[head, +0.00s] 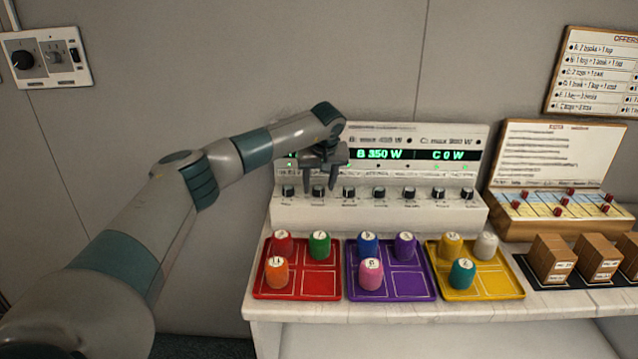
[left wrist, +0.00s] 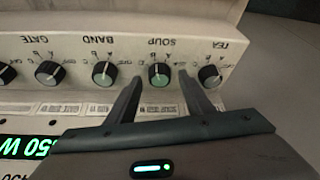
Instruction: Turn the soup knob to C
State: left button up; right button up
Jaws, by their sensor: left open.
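In the head view, the soup knob (head: 318,191) is second from the left in the row. My left gripper (head: 319,184) is open at the panel. In the left wrist view, the fingers of the left gripper (left wrist: 160,84) stand one on each side of the soup knob, with gaps showing. My right gripper is out of view.
The tea knob (left wrist: 210,75) and band knob (left wrist: 104,73) flank the soup knob closely. The display (head: 405,155) reads B 350 W and C 0 W. Red (head: 324,294), purple (head: 412,296) and yellow (head: 505,292) trays with coloured pegs stand in front.

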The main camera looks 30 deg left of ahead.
pick_arm(q)
jog(key=shift+w+f, duration=0.1)
jog(key=shift+f, duration=0.15)
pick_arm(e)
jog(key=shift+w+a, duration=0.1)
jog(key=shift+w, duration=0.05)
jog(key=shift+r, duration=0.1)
pick_arm(q)
jog(key=shift+c, duration=0.6)
jog(key=c, duration=0.9)
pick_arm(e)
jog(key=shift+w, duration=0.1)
